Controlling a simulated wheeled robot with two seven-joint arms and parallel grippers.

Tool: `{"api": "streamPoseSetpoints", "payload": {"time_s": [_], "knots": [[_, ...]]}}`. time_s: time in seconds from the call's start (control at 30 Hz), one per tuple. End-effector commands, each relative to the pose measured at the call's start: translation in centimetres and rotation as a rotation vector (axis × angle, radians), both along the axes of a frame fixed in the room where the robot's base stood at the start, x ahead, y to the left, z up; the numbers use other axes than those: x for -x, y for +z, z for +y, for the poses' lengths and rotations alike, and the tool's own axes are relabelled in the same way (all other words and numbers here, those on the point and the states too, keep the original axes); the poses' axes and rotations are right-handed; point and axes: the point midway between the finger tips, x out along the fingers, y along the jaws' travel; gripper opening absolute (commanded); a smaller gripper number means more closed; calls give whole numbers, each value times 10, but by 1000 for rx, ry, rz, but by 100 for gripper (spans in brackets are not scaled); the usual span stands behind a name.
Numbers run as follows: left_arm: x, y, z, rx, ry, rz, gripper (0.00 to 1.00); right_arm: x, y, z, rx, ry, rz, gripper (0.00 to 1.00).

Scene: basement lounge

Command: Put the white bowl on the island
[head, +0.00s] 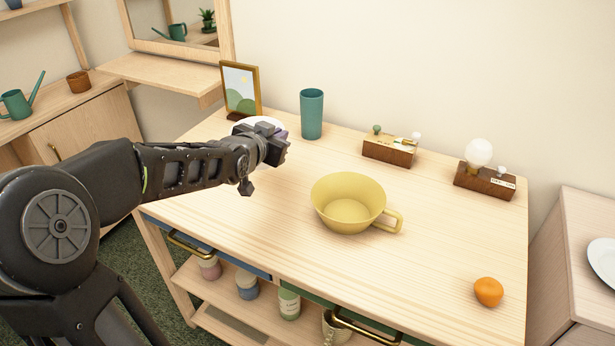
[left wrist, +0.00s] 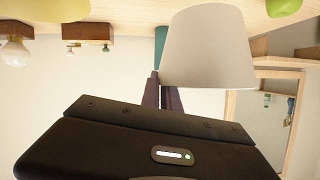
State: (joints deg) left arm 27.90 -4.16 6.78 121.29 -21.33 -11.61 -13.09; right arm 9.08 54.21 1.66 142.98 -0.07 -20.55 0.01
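The white bowl (head: 262,121) shows only as a pale strip of rim behind my left gripper (head: 273,146), near the back left of the wooden table (head: 440,275). In the left wrist view, which is upside down, the bowl (left wrist: 208,50) is large, upright and close to the fingers (left wrist: 168,92). It covers part of them, so I cannot tell whether they are shut on its rim or only beside it. I also cannot tell whether its base touches the table. My right gripper is not in view. I cannot tell which surface is the island.
A green object (left wrist: 283,8) shows in the left wrist view. The table's front right is mostly clear.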

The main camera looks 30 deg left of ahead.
Motion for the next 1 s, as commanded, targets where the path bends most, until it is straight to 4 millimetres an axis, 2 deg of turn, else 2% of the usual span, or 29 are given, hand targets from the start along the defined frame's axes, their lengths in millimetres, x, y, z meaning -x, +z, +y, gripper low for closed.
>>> {"api": "streamPoseSetpoints", "payload": {"time_s": [0.1, 0.27, 0.67, 0.9, 1.0], "knots": [[1, -23, 0, 4, 1, 5, 0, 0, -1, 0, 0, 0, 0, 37], [0, -49, 0, 4, 1, 5, 0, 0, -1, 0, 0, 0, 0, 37], [0, -56, 0, 2, 1, 2, 0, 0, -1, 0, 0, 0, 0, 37], [0, -87, 0, 3, 1, 4, 0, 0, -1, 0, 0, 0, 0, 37], [0, -92, 0, 1, 1, 2, 0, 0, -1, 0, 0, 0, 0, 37]]}}
